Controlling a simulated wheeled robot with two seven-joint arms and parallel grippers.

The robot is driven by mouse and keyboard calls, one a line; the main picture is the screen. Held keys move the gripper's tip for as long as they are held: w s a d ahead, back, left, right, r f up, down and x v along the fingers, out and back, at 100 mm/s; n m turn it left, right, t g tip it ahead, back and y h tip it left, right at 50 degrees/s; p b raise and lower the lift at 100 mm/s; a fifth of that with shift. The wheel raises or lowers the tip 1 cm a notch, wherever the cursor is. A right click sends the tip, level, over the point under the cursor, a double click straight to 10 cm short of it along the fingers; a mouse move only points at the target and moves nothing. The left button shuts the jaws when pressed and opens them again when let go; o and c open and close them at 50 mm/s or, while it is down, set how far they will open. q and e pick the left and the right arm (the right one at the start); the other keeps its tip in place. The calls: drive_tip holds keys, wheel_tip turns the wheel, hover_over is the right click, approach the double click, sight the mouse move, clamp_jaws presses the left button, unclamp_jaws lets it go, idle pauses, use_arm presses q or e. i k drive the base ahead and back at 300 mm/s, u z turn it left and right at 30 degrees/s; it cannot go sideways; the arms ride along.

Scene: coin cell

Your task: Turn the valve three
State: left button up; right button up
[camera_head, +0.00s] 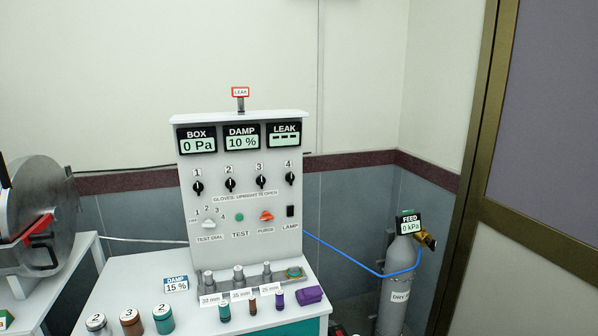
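Valve three, a small black knob (261,182) under the number 3, is on the upright grey panel (240,250) in the head view. Its pointer looks roughly upright, but it is too small to be sure. Similar black knobs sit under 1 (198,188), 2 (230,185) and 4 (290,179). A label below them reads about gloves, with upright as open. Displays above read BOX 0 Pa (197,140), DAMP 10 % (241,137) and LEAK with dashes (284,135). Neither of my grippers is in view.
Below are a white test dial (209,222), green test button (239,217), orange purge knob (266,216) and black lamp switch (290,211). Jars (163,319), small vials and a purple block (309,295) stand in front. A grey cylinder (396,285) with a blue hose stands right.

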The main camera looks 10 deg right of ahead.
sight(260, 181)
drive_tip(key=u, duration=0.25)
drive_tip(key=i, duration=0.9)
drive_tip(key=u, duration=0.5)
